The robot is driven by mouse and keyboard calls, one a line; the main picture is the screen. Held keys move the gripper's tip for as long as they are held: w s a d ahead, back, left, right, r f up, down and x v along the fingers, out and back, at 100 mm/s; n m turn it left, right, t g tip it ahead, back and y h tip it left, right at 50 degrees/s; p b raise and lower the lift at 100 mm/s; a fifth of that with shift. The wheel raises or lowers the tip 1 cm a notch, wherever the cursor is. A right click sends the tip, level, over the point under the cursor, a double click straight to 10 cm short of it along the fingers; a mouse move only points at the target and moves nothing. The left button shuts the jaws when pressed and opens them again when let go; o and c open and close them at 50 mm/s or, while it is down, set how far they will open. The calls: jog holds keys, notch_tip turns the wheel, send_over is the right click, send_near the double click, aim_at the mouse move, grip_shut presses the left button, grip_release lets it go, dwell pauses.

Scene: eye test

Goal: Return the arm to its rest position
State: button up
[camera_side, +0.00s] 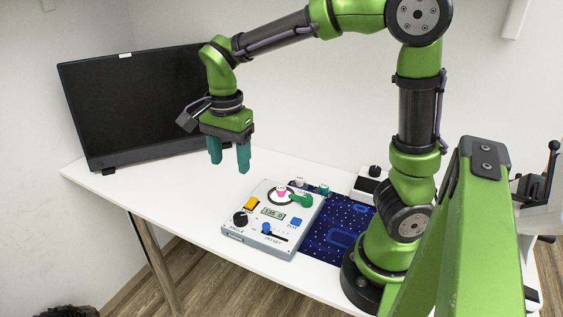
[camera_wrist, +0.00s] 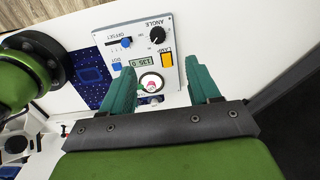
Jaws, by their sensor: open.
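My gripper (camera_side: 229,165) hangs above the white table, fingers pointing down, up and left of the control panel. Its two teal fingers are apart with nothing between them. In the wrist view my gripper (camera_wrist: 160,80) shows the fingers on either side of the picture of the panel. My green arm reaches left from its base at the right, with the elbow high. The white control panel (camera_side: 255,241) has a black knob, a yellow button, a display, a blue slider and a round dial with a pink mark. It also shows in the wrist view (camera_wrist: 142,50).
A black monitor (camera_side: 130,105) stands at the back left, behind my gripper. A dark blue patterned mat (camera_side: 345,218) lies right of the panel. A small white box (camera_side: 368,185) with a black knob stands near my base. The left of the table (camera_side: 135,190) is clear.

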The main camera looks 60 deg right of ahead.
jog(key=s+r+n+t+y, duration=0.1)
jog(key=s+r+n+t, duration=0.1)
jog(key=s+n, duration=0.3)
jog(key=s+a+r+n+t+y, duration=0.1)
jog(key=s+r+n+t, duration=0.1)
jog(key=s+n+t, duration=0.3)
jog(key=n, duration=0.4)
jog(key=shift+s+a+r, duration=0.25)
jog(key=shift+s+r, duration=0.05)
jog(key=shift+s, duration=0.1)
